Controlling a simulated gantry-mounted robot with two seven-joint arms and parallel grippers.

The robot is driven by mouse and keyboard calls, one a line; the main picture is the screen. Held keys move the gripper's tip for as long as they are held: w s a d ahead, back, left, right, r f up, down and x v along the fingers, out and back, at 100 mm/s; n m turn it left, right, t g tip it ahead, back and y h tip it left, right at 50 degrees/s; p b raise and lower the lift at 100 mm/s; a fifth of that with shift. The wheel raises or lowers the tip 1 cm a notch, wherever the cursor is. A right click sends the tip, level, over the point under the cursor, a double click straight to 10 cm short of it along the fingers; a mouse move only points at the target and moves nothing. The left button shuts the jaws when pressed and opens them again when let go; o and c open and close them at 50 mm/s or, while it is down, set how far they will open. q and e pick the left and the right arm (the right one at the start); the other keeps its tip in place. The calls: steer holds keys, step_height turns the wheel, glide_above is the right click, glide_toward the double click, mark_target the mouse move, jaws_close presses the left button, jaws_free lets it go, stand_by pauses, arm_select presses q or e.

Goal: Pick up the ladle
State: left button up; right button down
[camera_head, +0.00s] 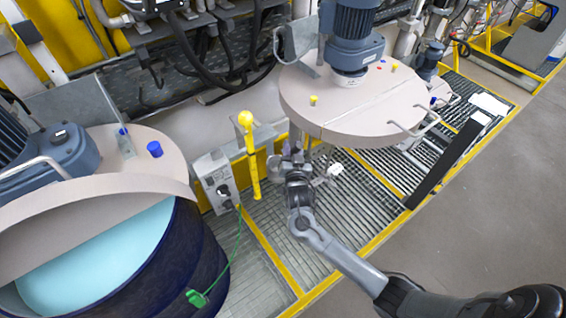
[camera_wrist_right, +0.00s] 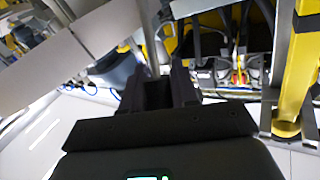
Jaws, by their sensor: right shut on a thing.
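My right gripper (camera_head: 296,152) is below the front edge of the right drum lid, to the right of the yellow post. In the right wrist view its dark fingers (camera_wrist_right: 158,82) are closed around a thin grey metal rod (camera_wrist_right: 150,38), which looks like the ladle's handle. The rod rises from between the fingers. A small grey metal cup shape (camera_head: 274,168) shows just left of the gripper in the head view; it may be the ladle's bowl, but I cannot tell for sure. My left gripper is not in view.
The round beige lid (camera_head: 350,110) with its blue motor (camera_head: 353,35) overhangs close by. A yellow post (camera_head: 250,160) and grey control box (camera_head: 215,180) stand left. A dark blue drum (camera_head: 185,265) holds light blue liquid (camera_head: 90,262). Open floor (camera_head: 480,220) lies right.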

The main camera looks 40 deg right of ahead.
steer(key=shift+r, duration=0.1)
step_height(320, 180, up, 20)
steer(key=p, duration=0.9)
stand_by(0.3)
